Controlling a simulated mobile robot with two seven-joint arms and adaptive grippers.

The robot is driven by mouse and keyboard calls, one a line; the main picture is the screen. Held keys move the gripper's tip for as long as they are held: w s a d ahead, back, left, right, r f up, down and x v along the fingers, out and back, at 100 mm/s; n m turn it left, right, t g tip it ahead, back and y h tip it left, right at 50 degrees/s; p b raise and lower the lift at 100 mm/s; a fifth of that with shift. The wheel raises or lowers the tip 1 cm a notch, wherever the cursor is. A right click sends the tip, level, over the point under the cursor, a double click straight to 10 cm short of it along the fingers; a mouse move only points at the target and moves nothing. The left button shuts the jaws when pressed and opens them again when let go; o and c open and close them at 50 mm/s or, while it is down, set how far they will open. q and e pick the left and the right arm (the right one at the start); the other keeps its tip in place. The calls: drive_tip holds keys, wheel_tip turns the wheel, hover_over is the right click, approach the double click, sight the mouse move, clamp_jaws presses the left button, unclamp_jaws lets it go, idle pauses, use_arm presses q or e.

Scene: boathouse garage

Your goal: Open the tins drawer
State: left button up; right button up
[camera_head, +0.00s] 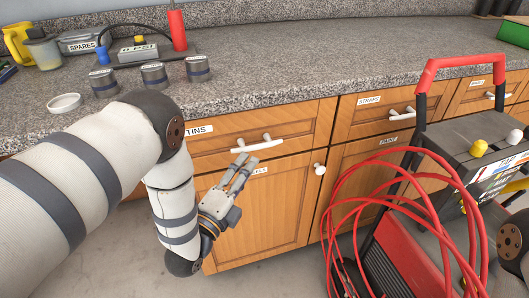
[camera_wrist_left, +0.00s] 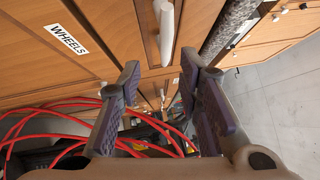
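The tins drawer (camera_head: 300,122) is in the wooden cabinet under the counter, with a "TINS" label (camera_head: 199,129) at its upper left. Its front looks flush and closed. Its white bar handle (camera_head: 257,144) is in plain sight; a white handle (camera_wrist_left: 167,30) also shows in the left wrist view, ahead of the fingers. My left gripper (camera_head: 242,164) is just below and in front of the handle, apart from it. In the left wrist view its two fingers (camera_wrist_left: 163,80) are spread with nothing between them. My right gripper is not in view.
A cupboard door (camera_head: 265,215) labelled "WHEELS" (camera_wrist_left: 65,38) is below the drawer. A pressure washer (camera_head: 400,240) with looped red hose (camera_head: 335,215) stands close on the right. Several tins (camera_head: 153,76) and a white lid (camera_head: 65,103) are on the counter. Floor at lower left is partly clear.

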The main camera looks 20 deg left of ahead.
sight(260, 144)
use_arm(q)
drive_tip(key=x, duration=0.7)
drive_tip(key=shift+w+r, duration=0.35)
drive_tip(key=shift+r, duration=0.1)
clamp_jaws()
